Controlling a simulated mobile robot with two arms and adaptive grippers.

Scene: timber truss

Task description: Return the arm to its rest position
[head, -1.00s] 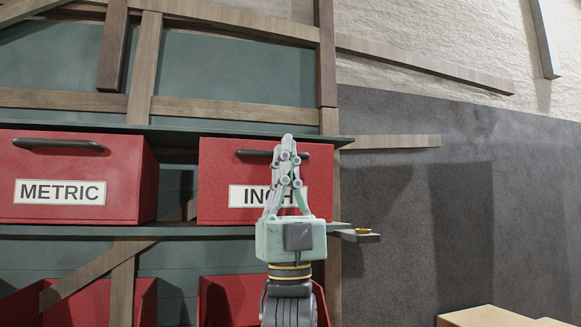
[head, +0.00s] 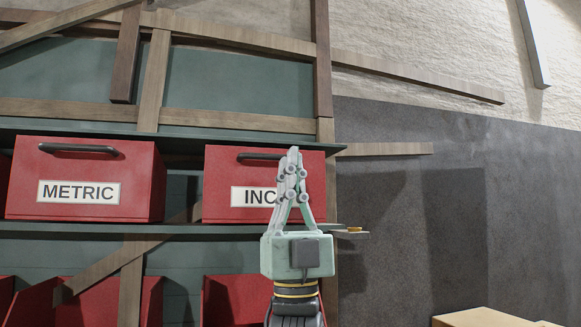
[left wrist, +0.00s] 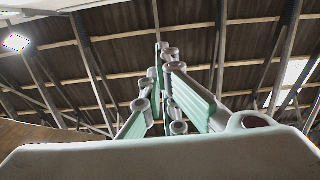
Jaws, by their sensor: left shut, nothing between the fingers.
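My left gripper (head: 293,152) points straight up in the head view, its pale green fingers shut and empty. It stands in front of the red INCH box (head: 222,180) and hides the right part of its label. In the left wrist view the shut fingers (left wrist: 160,48) point up at the roof beams, with nothing between them. My right gripper is in neither view.
A red METRIC box (head: 85,205) sits beside the INCH box on the shelf (head: 190,229). Open red bins (head: 235,298) stand below. A small yellowish item (head: 353,229) lies on a ledge at the shelf's right end. A cardboard box (head: 480,318) is at lower right.

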